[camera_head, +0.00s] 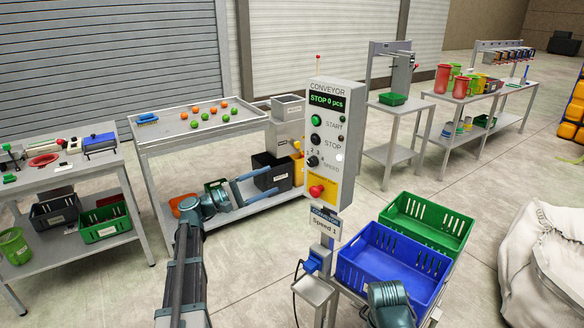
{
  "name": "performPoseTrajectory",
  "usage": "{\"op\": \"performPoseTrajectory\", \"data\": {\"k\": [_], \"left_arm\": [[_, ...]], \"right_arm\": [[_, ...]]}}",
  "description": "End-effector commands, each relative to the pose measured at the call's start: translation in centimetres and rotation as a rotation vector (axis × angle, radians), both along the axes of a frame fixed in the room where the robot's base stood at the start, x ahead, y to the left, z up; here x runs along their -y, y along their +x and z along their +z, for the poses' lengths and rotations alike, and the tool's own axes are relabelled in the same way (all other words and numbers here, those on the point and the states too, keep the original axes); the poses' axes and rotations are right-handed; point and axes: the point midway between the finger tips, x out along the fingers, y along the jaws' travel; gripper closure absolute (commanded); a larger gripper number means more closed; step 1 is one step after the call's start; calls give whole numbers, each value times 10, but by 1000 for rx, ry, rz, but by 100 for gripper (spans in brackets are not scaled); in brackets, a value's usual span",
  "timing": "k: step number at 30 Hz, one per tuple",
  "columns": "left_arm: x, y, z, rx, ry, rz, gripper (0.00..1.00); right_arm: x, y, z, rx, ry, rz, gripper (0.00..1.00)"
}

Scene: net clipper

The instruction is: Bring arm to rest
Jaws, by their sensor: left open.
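My left arm (187,262) comes up from the bottom of the head view, left of centre, and bends right at a teal wrist. My left gripper (270,180) points right, its two blue fingers spread apart with nothing seen between them. It appears in front of the sorting table's lower shelf and left of the conveyor control box (335,140). The fingertips overlap a dark bin (270,160) in the picture; I cannot tell whether they touch it. A teal part of my right arm (390,303) shows at the bottom edge; its gripper is out of view.
The control box, reading "STOP 0 pcs", stands on a post at centre. Blue (388,262) and green (428,222) crates stand to its right. A sorting table (165,145) holds orange and green balls. A white sack (545,265) is far right. Open floor (480,170) lies behind the crates.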

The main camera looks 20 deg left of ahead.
Motion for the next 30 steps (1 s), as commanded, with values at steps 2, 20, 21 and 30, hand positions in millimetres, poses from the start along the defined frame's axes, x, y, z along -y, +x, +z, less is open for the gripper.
{"op": "performPoseTrajectory", "data": {"k": [2,20,21,30], "left_arm": [[5,5,2,0,0,-2,30],[77,78,21,1,-1,-3,30],[80,81,21,1,0,-2,30],[94,94,24,1,-1,0,30]], "right_arm": [[0,0,2,0,0,0,0],[0,0,20,0,0,0,0],[0,0,21,0,0,0,0],[0,0,24,0,0,0,0]]}}
